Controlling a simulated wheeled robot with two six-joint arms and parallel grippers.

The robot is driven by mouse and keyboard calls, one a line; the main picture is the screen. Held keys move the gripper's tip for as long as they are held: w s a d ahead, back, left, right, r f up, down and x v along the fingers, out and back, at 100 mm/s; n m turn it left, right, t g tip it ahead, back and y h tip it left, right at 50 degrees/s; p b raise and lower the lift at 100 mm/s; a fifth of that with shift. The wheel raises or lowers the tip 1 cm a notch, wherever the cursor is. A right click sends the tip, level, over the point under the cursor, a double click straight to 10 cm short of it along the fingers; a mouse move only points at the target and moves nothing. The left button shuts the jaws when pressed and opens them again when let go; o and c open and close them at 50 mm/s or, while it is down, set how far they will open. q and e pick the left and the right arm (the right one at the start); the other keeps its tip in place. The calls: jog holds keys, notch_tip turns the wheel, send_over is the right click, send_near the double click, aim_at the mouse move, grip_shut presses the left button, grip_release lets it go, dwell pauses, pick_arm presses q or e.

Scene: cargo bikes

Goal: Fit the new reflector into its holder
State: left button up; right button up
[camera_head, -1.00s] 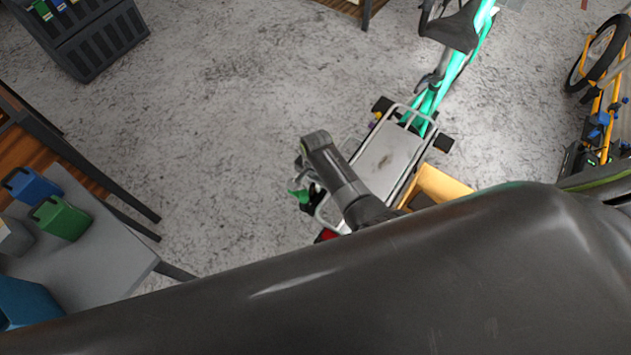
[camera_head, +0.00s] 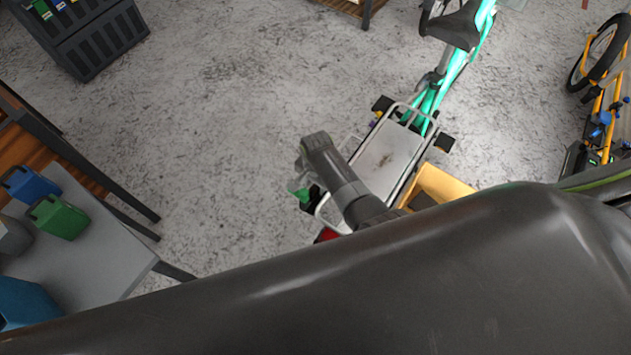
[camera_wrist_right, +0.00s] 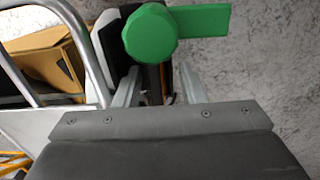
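My right gripper (camera_head: 303,183) points down beside the rear rack (camera_head: 385,160) of a teal cargo bike (camera_head: 432,98). In the right wrist view its two fingers (camera_wrist_right: 160,92) stand apart, and a green piece with a many-sided head and flat tab (camera_wrist_right: 152,36) covers the tip area. The green piece also shows small in the head view (camera_head: 299,193). I cannot tell whether the fingers grip it. A red part (camera_head: 327,235) shows at the rack's near end, partly behind my arm. I cannot make out a reflector or its holder for certain. My left gripper is not in view.
A grey table (camera_head: 85,265) at left carries a blue canister (camera_head: 30,186) and a green canister (camera_head: 60,217). A yellow-brown box (camera_head: 440,187) sits beside the rack. A yellow bike (camera_head: 600,110) stands at far right. The floor left of the rack is clear.

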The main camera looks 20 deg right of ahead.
jog(key=shift+r, duration=0.15)
notch_tip(320, 180, up, 17)
jog(key=p, duration=0.1)
jog(key=shift+w+d+p, duration=0.2)
jog(key=shift+p, duration=0.2)
jog(key=shift+d, duration=0.1)
